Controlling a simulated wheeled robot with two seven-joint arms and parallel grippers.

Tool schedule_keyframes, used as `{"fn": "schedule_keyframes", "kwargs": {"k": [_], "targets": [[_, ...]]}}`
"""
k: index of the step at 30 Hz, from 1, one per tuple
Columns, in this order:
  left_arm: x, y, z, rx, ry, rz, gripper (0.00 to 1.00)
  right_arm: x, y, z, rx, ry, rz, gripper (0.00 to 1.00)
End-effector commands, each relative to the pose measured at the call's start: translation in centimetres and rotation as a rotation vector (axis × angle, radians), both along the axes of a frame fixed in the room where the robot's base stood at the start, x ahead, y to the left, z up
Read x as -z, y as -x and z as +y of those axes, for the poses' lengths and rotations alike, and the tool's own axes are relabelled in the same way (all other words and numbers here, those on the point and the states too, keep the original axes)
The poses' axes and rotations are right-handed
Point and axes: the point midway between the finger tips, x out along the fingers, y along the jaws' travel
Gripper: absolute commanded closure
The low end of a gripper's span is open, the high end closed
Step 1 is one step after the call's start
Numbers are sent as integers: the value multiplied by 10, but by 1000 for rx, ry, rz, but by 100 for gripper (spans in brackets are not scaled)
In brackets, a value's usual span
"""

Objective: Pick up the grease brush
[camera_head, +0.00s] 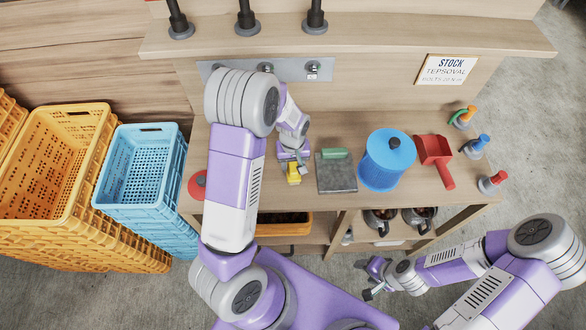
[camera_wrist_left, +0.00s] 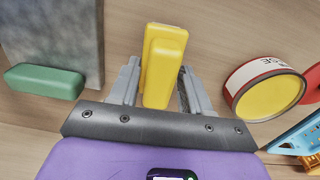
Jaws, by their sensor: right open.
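A small yellow block-shaped thing (camera_head: 293,173), which may be the grease brush, lies on the wooden bench left of the grey slab. I see no bristles on it. In the left wrist view the yellow thing (camera_wrist_left: 163,60) stands between the two fingers of my left gripper (camera_wrist_left: 157,85). The fingers are apart, one on each side, with narrow gaps showing beside it. My right gripper (camera_head: 370,278) is open and empty, in front of the bench at the lower right.
A grey slab (camera_head: 337,177) with a green block (camera_head: 334,153), a blue canister (camera_head: 377,177) and a red scoop (camera_head: 436,150) stand right of it. A red tin with a yellow top (camera_wrist_left: 268,88) is close on the other side. Blue (camera_head: 135,212) and orange crates (camera_head: 72,217) stand left.

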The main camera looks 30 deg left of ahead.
Motion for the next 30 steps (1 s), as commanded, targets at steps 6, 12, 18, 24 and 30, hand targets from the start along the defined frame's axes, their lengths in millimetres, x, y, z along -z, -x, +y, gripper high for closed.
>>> {"fn": "schedule_keyframes", "kwargs": {"k": [6, 12, 18, 24, 30], "targets": [[0, 0, 0, 0, -1, -1, 86, 0, 0, 0, 0, 0, 0, 40], [-10, -1, 0, 0, 0, -3, 86, -1, 0, 0, 0, 0, 0, 40], [-48, -2, 0, 1, 0, -7, 86, -6, 0, 0, 0, 0, 0, 40], [-85, -1, 0, 0, 1, -6, 86, -11, 0, 0, 0, 0, 0, 40], [-100, 0, 0, 0, 0, -1, 86, -12, 0, 0, 0, 0, 0, 40]]}}
